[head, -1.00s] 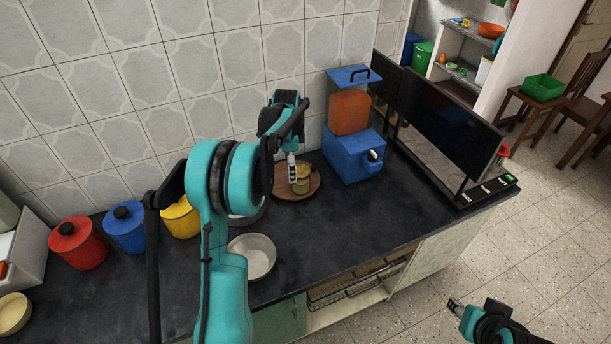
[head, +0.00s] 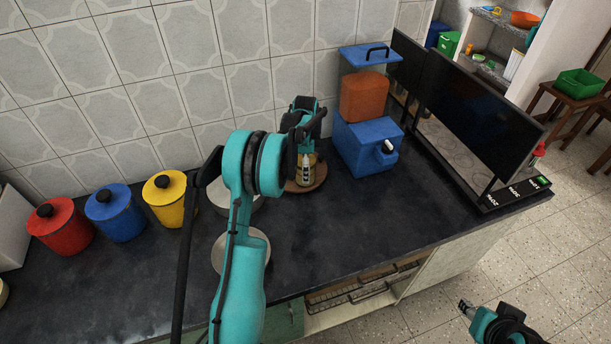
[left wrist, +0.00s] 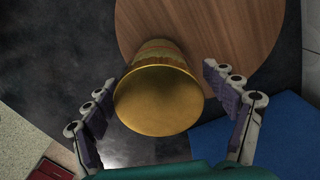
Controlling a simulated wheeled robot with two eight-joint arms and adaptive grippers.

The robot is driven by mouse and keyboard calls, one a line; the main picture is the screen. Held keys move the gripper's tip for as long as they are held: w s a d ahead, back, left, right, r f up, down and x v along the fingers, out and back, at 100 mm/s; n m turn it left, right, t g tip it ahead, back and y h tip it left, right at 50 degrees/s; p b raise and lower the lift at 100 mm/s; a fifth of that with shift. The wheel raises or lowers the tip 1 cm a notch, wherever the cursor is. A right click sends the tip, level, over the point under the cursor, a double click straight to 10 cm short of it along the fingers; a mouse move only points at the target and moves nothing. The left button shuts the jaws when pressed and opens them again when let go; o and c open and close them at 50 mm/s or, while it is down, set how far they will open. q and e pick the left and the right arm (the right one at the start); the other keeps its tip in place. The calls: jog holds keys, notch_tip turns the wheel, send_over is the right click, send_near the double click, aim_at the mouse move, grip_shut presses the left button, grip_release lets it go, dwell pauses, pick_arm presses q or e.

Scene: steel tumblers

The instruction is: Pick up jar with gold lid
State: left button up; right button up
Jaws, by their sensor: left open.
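The jar with the gold lid (left wrist: 158,100) is in the middle of the left wrist view, seen from above its lid. It stands on a round wooden board (left wrist: 205,30). My left gripper (left wrist: 168,118) is open, with one finger on each side of the lid and a visible gap on both sides. In the head view my left gripper (head: 305,172) is at the jar over the wooden board (head: 318,180), and it hides most of the jar. My right gripper (head: 466,308) is at the lower right, over the floor and away from the counter.
A blue and orange dispenser (head: 365,145) stands just right of the board. Red (head: 62,228), blue (head: 115,215) and yellow (head: 166,200) canisters stand on the left. Metal bowls (head: 262,240) are partly behind my left arm. Dark screens (head: 480,110) stand at the right.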

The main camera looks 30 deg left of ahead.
pick_arm(q)
jog(key=shift+f, duration=0.8)
jog(key=shift+r, duration=0.1)
jog(key=shift+c, duration=0.7)
jog(key=c, duration=1.4)
jog(key=shift+r, duration=0.1)
